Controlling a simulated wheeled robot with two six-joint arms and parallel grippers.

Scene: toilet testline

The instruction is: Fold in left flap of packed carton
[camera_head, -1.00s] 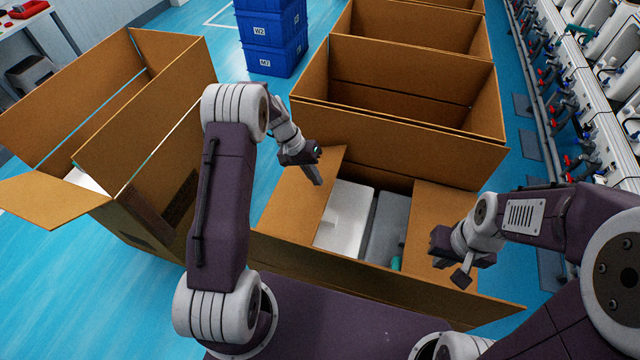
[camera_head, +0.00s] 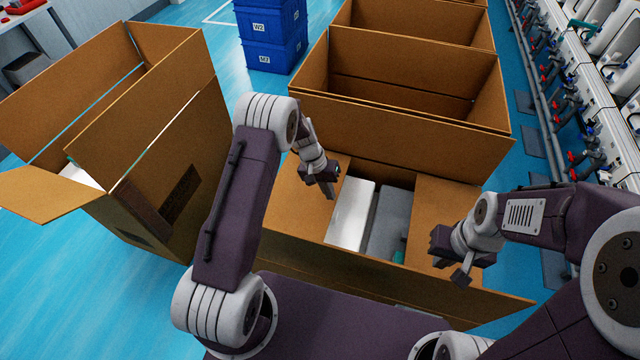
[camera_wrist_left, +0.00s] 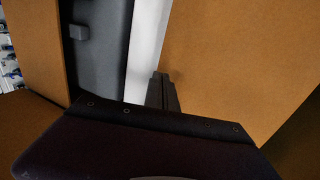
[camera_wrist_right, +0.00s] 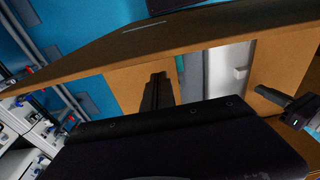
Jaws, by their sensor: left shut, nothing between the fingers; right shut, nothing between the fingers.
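The packed carton (camera_head: 400,284) stands in front of me with a white item (camera_head: 352,214) and a grey item (camera_head: 392,225) inside. Its left flap (camera_head: 294,215) lies folded inward, about level, over the left part of the opening. The right flap (camera_head: 441,220) also lies inward. My left gripper (camera_head: 331,192) is shut and empty at the inner edge of the left flap; in the left wrist view its fingers (camera_wrist_left: 162,92) are over that flap's edge beside the white item. Contact is unclear. My right gripper (camera_head: 461,276) is shut and empty above the right flap.
Another open carton (camera_head: 150,190) stands at the left with a flap sticking out. Empty open cartons (camera_head: 400,75) stand behind. Blue crates (camera_head: 272,40) are stacked at the back. A line of equipment (camera_head: 590,110) runs along the right.

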